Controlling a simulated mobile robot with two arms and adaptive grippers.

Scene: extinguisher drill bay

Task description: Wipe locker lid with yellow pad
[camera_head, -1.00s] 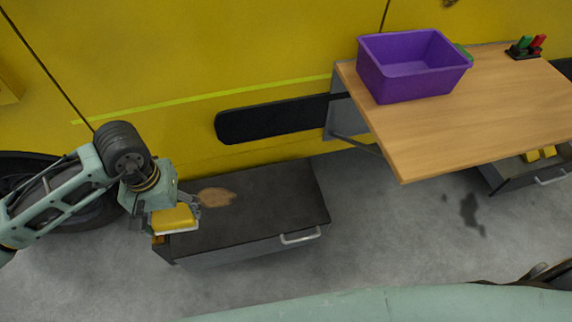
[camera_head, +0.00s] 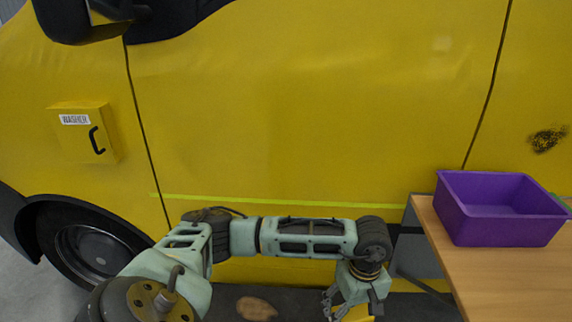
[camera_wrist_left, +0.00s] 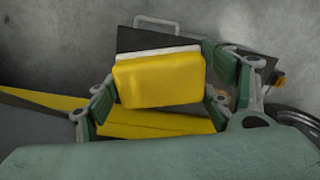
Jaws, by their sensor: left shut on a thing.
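The yellow pad (camera_wrist_left: 158,82), with a white layer along one edge, is between the fingers of my left gripper (camera_wrist_left: 165,95). In the head view the pad (camera_head: 358,314) is cut by the bottom edge. My left gripper (camera_head: 354,300) is shut on it, right of the brown stain (camera_head: 257,308) on the dark locker lid (camera_head: 300,306). Only a back strip of the lid shows in the head view. In the wrist view the dark locker (camera_wrist_left: 130,40) and its handle (camera_wrist_left: 158,20) lie behind the pad. I cannot tell whether the pad touches the lid. My right gripper is out of view.
A yellow van (camera_head: 300,110) stands behind the locker, with a box labelled WASHER (camera_head: 85,132) and a dark smudge (camera_head: 546,139) on its side. A wooden table (camera_head: 500,285) with a purple bin (camera_head: 505,210) stands close on the right.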

